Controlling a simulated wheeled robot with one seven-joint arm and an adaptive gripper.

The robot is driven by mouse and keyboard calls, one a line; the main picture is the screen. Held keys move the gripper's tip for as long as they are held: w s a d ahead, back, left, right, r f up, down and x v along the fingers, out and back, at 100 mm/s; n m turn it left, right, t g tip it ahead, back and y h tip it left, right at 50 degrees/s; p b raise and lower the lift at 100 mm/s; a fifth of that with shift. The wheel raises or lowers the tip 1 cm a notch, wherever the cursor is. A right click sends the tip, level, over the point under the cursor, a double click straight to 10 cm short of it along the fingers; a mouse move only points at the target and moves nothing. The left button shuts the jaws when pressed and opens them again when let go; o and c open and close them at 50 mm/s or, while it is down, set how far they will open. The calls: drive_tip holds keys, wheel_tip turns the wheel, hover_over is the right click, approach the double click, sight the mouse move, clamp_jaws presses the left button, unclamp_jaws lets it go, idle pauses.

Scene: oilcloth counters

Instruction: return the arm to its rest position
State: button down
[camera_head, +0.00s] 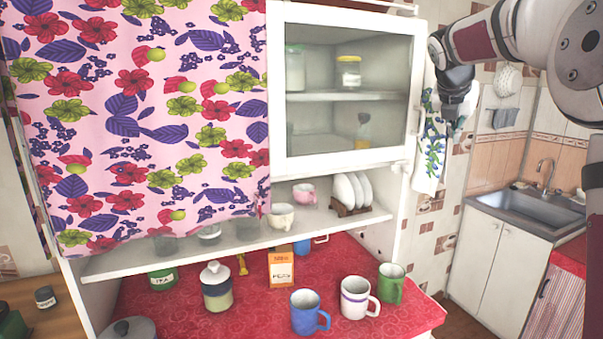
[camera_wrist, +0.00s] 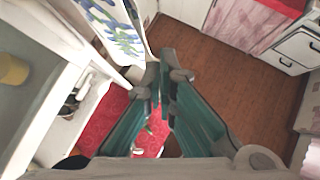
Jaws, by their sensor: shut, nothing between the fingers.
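My gripper (camera_head: 456,100) hangs at the upper right in the head view, in front of the wall beside the white cabinet. It points downward, with my arm reaching in from the right edge. In the wrist view my gripper (camera_wrist: 163,72) shows its two teal-sided fingers converging, shut with nothing between them. A patterned towel (camera_head: 430,140) hangs close to it in the head view. The towel also shows at the top left of the wrist view (camera_wrist: 112,25).
The white cabinet's glass door (camera_head: 345,95) is left of my gripper. Below, a red oilcloth counter (camera_head: 240,318) holds several mugs, jars and an orange box (camera_head: 281,268). A sink (camera_head: 535,205) stands at the right. Brown floor (camera_wrist: 215,75) shows beyond my fingers.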

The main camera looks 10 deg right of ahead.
drive_tip(key=s+a+f+m+y, duration=0.2)
drive_tip(key=s+a+m+y, duration=0.1)
drive_tip(key=s+a+m, duration=1.05)
drive_tip(key=s+a+f+m+y, duration=0.1)
drive_tip(key=s+a+f+m, duration=0.3)
drive_tip(key=s, duration=0.4)
drive_tip(key=s+a+f+m+y, duration=0.1)
drive_tip(key=s+a+f+m, duration=0.3)
drive_tip(key=s, duration=0.3)
drive_tip(key=s+a+f+m+y, duration=0.1)
drive_tip(key=s+a+f+m, duration=0.4)
drive_tip(key=s, duration=0.3)
drive_tip(key=shift+s+f+g, duration=0.35)
drive_tip(key=shift+g, duration=0.05)
